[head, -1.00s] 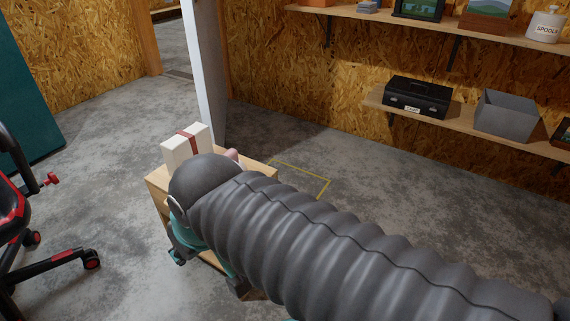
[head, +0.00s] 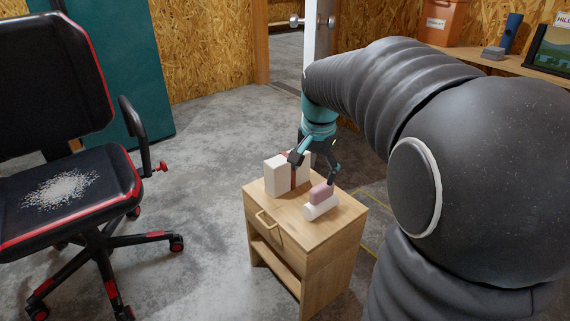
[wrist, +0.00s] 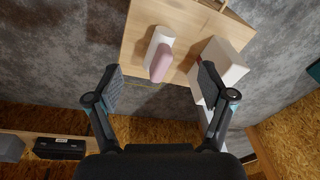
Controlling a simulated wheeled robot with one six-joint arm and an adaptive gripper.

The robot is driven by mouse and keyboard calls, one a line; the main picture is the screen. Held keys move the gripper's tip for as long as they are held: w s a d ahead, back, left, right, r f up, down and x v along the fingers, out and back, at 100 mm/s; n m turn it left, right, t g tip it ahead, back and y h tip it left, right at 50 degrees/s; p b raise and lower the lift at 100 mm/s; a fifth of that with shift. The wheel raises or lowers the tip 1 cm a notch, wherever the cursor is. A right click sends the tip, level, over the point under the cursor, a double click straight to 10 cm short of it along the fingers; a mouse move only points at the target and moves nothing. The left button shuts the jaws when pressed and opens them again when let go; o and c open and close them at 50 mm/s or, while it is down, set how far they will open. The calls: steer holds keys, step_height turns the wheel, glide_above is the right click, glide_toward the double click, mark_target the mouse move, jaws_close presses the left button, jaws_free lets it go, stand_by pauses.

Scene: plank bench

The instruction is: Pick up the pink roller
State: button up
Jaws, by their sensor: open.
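The pink roller (head: 322,193) sits at the right part of the small wooden cabinet's top (head: 269,208). It is against a white cylinder (head: 317,210); I cannot tell whether it rests on it or beside it. My gripper (head: 314,168) is open and empty, above the cabinet top and close above the roller. In the wrist view the pink roller (wrist: 160,64) shows between the spread fingers of my gripper (wrist: 160,76), apart from both.
A white box (head: 277,176) with a red-brown band stands left of the roller; in the wrist view this box (wrist: 223,66) is close to the right finger. A black and red chair (head: 75,190) stands left of the cabinet. A shelf (head: 480,60) is at the back right.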

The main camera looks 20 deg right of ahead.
mark_target(323, 184)
steer(key=w+d+f+m, duration=0.1)
steer(key=w+d, duration=0.1)
steer(key=w+d+f+m+g+p, duration=0.1)
steer(key=w+d+m, duration=0.1)
steer(key=w, duration=0.1)
steer(key=w+d+f+m, duration=0.1)
steer(key=w+d, duration=0.1)
steer(key=d, duration=0.1)
steer(key=shift+w+f+g+p, duration=0.3)
steer(key=shift+w+f, duration=0.1)
steer(key=shift+w+d+f+m, duration=0.2)
steer(key=shift+d+f+m, duration=0.05)
steer(key=shift+f+m, duration=0.05)
step_height(323, 184, down, 8)
steer(key=shift+f+b, duration=0.25)
steer(key=shift+b, duration=0.05)
steer(key=shift+a+f, duration=0.2)
steer(key=shift+f, duration=2.45)
steer(key=c, duration=1.3)
steer(key=shift+r, duration=0.1)
